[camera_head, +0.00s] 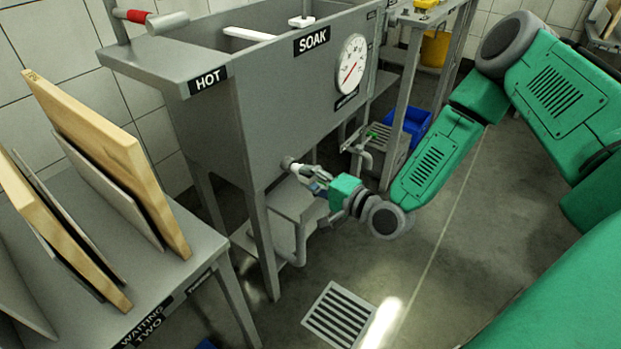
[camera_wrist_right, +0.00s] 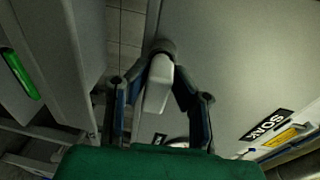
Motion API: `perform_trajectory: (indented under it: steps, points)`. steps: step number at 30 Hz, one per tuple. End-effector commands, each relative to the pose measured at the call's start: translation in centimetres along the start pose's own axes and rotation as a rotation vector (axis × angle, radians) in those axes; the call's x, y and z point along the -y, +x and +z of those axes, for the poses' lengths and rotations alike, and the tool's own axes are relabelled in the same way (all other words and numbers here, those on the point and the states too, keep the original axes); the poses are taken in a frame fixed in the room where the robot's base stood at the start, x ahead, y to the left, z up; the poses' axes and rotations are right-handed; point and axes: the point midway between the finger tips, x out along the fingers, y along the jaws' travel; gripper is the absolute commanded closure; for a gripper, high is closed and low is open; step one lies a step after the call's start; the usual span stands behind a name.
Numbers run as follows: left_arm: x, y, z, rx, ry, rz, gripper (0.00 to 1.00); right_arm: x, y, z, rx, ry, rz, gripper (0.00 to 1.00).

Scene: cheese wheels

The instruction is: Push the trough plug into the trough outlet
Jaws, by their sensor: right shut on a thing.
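The grey soak trough (camera_head: 270,120) stands in the middle of the head view, with its side wall facing my right arm. My right gripper (camera_head: 303,172) is at the lower part of this wall. It is shut on the trough plug (camera_wrist_right: 156,88), a pale grey piece with a darker rounded end (camera_wrist_right: 162,47). In the right wrist view the fingers (camera_wrist_right: 162,72) close on the plug from both sides, and its dark end is at the trough wall (camera_wrist_right: 225,60). The outlet is hidden, so I cannot tell how deep the plug sits. My left gripper is not in view.
A table (camera_head: 185,285) with leaning boards (camera_head: 110,150) stands at the left. A bent pipe (camera_head: 300,240) and trough legs are below the gripper. A floor drain (camera_head: 338,315) lies in front. A blue bin (camera_head: 415,125) is behind my right forearm. The floor at right is clear.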

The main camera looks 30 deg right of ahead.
Motion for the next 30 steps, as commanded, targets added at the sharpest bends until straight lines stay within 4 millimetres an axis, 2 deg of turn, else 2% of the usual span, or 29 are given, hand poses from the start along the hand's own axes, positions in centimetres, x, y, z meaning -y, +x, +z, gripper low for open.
perform_trajectory:
  steps: [25, 26, 27, 30]
  points:
    - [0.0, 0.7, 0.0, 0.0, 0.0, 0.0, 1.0, 0.2, 2.1, 0.2, 0.001, 0.0, -0.001, 1.0]
    - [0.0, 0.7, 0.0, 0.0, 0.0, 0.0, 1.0, 0.2, 2.1, 0.2, 0.0, 0.0, -0.001, 0.71]
    - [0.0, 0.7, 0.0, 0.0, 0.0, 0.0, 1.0, 0.2, 2.1, 0.2, 0.0, 0.0, -0.001, 0.57]
    - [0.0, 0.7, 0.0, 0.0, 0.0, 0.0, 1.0, 0.2, 2.1, 0.2, 0.0, 0.0, -0.001, 0.57]
